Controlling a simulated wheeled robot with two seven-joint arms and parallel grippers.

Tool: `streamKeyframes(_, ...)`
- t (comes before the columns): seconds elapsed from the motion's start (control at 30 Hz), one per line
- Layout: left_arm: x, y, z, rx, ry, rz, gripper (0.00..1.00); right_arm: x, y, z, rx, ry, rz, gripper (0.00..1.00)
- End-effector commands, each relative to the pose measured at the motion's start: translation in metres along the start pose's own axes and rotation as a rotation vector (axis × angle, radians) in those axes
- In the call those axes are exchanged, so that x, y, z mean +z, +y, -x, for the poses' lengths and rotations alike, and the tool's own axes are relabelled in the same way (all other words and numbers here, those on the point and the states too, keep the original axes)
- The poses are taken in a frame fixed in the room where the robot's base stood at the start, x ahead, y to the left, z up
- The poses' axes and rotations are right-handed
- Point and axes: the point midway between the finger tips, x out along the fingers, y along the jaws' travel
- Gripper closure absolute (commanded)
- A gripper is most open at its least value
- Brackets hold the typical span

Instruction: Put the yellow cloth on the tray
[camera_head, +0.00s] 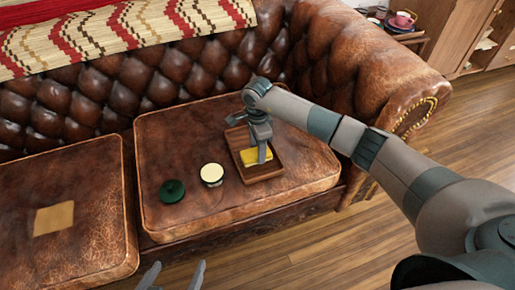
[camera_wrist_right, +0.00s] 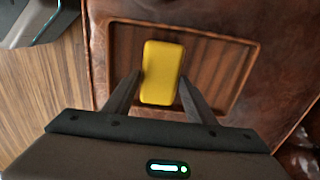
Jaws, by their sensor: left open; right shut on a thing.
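The yellow cloth (camera_head: 250,157) is a small folded block in the head view, low over the wooden tray. In the right wrist view the yellow cloth (camera_wrist_right: 162,72) sits between the two fingers of my right gripper (camera_wrist_right: 160,92). My right gripper (camera_head: 262,158) is shut on it from above, inside the tray's outline. The brown tray (camera_head: 268,173) lies on the sofa's right seat cushion; its rim (camera_wrist_right: 251,60) shows around the cloth. I cannot tell whether the cloth touches the tray floor. My left gripper (camera_head: 172,277) is open and empty at the bottom edge, in front of the sofa.
A cream-topped round container (camera_head: 212,174) and a dark green round object (camera_head: 172,190) lie left of the tray on the cushion. A tan square (camera_head: 54,218) lies on the left cushion (camera_head: 95,190). The sofa armrest (camera_head: 385,75) rises at the right.

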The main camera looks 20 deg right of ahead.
Motion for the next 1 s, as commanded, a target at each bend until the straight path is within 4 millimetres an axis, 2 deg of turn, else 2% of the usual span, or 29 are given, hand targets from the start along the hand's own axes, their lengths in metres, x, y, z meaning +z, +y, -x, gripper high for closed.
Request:
streamKeyframes(0.6,-0.0065,0.0036,-0.0015,0.008,0.040,-0.008,0.14,0.0001,-0.0004,-0.0025,-0.001,0.000,0.001,0.68)
streamKeyframes(0.63,-0.0074,0.0041,-0.0012,0.009,0.042,-0.009,0.14,0.0001,-0.0003,-0.0021,-0.001,0.000,0.001,0.43)
streamKeyframes(0.7,-0.0070,0.0045,-0.0011,0.010,0.041,-0.010,0.14,0.0001,-0.0003,-0.0020,-0.001,0.000,0.000,0.31)
streamKeyframes(1.0,-0.0064,0.0034,-0.0010,0.008,0.038,-0.010,0.14,0.0001,-0.0003,-0.0018,-0.001,0.000,0.000,0.31)
